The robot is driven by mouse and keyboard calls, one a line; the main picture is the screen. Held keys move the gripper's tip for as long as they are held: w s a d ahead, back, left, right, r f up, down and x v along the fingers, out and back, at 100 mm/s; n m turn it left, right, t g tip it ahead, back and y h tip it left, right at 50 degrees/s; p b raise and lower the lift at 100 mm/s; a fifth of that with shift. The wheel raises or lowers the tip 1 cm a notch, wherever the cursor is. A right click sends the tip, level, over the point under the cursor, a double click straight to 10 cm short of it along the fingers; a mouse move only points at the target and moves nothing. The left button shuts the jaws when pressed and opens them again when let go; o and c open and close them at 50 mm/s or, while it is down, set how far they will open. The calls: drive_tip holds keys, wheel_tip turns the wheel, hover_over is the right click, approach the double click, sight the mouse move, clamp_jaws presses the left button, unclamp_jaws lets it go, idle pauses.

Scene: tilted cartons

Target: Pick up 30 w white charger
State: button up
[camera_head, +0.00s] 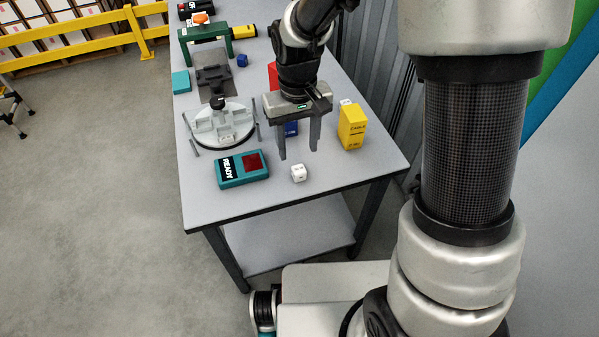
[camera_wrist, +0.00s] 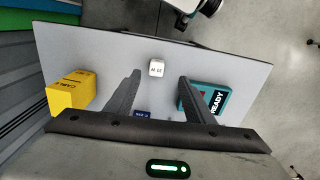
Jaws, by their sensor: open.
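The white charger (camera_head: 299,173) is a small white cube with dark marking, standing near the table's front edge. It also shows in the wrist view (camera_wrist: 157,68), just beyond my fingertips and roughly centred between them. My gripper (camera_head: 298,152) is open, with its fingers pointing down and nothing between them. In the head view the fingertips appear a little behind the charger and above the table. In the wrist view the gripper (camera_wrist: 160,78) has one finger on each side, apart from the cube. The charger is unobstructed in both views.
A teal READY box (camera_head: 242,169) lies left of the charger. A yellow carton (camera_head: 352,128) stands to the right. A blue box (camera_head: 291,129) and a red box (camera_head: 273,76) are partly hidden behind my gripper. A round grey fixture (camera_head: 222,127) is at left. The table's front strip is clear.

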hover_over(299, 168)
drive_tip(key=s, duration=0.2)
drive_tip(key=f, duration=0.3)
drive_tip(key=f+b, duration=0.1)
drive_tip(key=f, duration=0.1)
drive_tip(key=shift+w+a+f, duration=0.1)
drive_tip(key=shift+w+f, duration=0.15)
drive_tip(key=shift+f, duration=0.05)
drive_tip(key=shift+w+f+b, duration=0.2)
drive_tip(key=shift+f, duration=0.7)
drive_tip(key=shift+w+f+b, duration=0.15)
drive_tip(key=shift+w+f, duration=0.05)
drive_tip(key=shift+f, duration=0.7)
drive_tip(key=shift+w+f+b, duration=0.2)
drive_tip(key=shift+f, duration=0.7)
drive_tip(key=c, duration=1.1)
drive_tip(key=shift+r, duration=0.1)
drive_tip(key=shift+c, duration=0.2)
